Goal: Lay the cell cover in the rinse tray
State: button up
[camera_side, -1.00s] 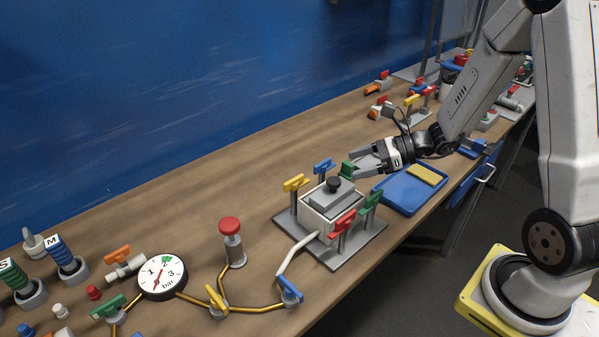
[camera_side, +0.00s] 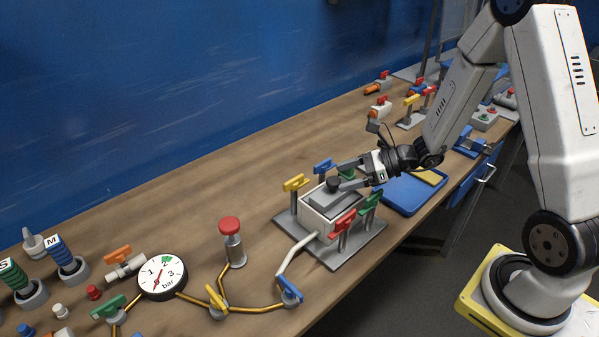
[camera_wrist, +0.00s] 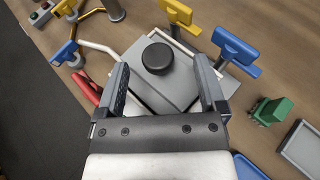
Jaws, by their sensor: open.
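The cell cover (camera_side: 333,194) is a grey plate with a black knob (camera_side: 334,183) on top. It sits on the white box-shaped cell (camera_side: 318,221). In the wrist view the cover (camera_wrist: 178,92) lies ahead of my fingers, and the knob (camera_wrist: 157,58) is between the fingertip lines. My gripper (camera_side: 346,175) is open and empty, its fingers on either side of the knob. In the wrist view the gripper (camera_wrist: 160,70) shows both fingers apart.
Clamps with coloured handles surround the cell: yellow (camera_side: 296,183), blue (camera_side: 325,166), red (camera_side: 343,223) and green (camera_side: 371,203). A red-topped post (camera_side: 231,238) and a pressure gauge (camera_side: 162,277) stand to the left. The bench behind the cell is clear.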

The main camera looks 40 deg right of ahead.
aim_at(335, 180)
jog(key=shift+x, duration=2.65)
jog(key=shift+s, duration=0.15)
grip_shut()
